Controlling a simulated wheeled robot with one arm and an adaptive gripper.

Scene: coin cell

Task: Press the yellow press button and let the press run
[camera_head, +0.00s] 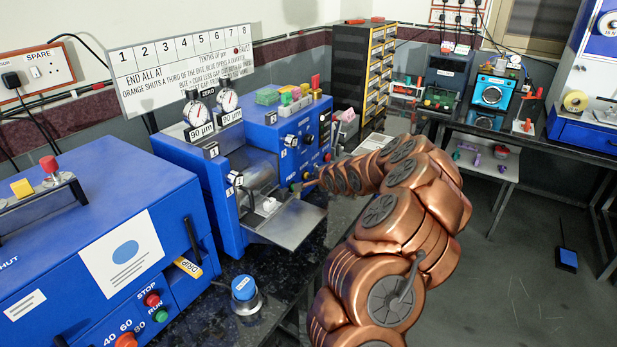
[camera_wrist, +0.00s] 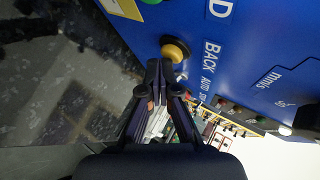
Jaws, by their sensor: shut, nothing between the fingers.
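A round yellow-brown button (camera_wrist: 175,50) stands out from a blue panel in the wrist view, beside the label "BACK". My gripper (camera_wrist: 160,68) is shut and empty, its dark fingertips right at the lower left edge of this button. I cannot tell whether they touch it. In the head view my copper arm reaches in from the lower right, and its end lies at the right side of the blue machine (camera_head: 175,150) with the two dials. The arm's end hides that part of the panel, and I cannot make out the yellow button there.
A metal tray (camera_head: 295,222) juts from the machine's front, close to the arm's end. A blue round button (camera_head: 245,288) stands on the dark bench. A second blue machine (camera_head: 100,240) fills the left. Open floor (camera_head: 510,270) lies at right.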

